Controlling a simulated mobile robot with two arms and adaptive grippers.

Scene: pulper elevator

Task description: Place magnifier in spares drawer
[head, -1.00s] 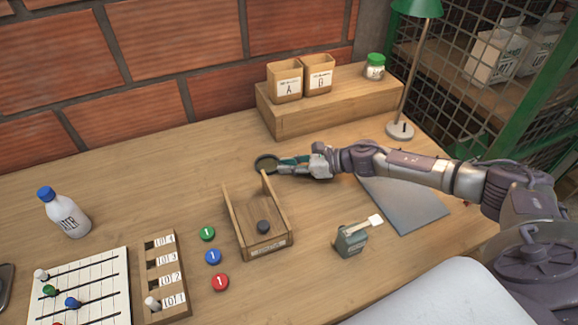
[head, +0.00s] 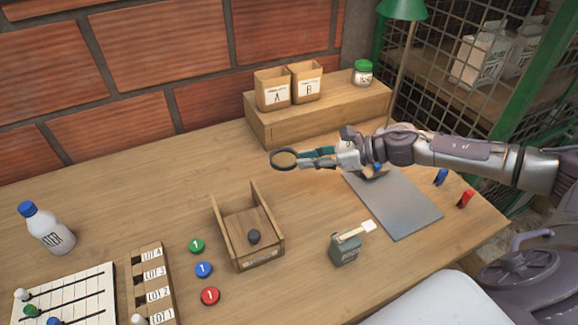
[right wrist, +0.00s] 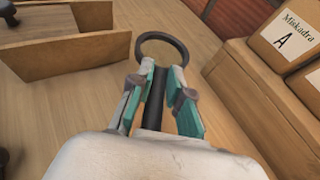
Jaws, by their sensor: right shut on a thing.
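The magnifier (head: 284,160) has a round dark rim and a dark handle. My right gripper (head: 318,158) is shut on its handle and holds it over the table, behind and right of the open wooden drawer box (head: 228,212). In the right wrist view the magnifier's ring (right wrist: 163,40) points away from me, with the handle between the teal-lined fingers (right wrist: 157,98). The drawer box (right wrist: 60,50) shows there at the upper left. My left gripper is not in view.
A wooden riser (head: 320,112) with bins A and B and a green-lidded jar stands behind. A grey mat (head: 400,208), lamp (head: 402,60) and small grey-green container (head: 345,250) lie to the right. Coloured discs (head: 203,269), a lot rack and a bottle (head: 46,228) are left.

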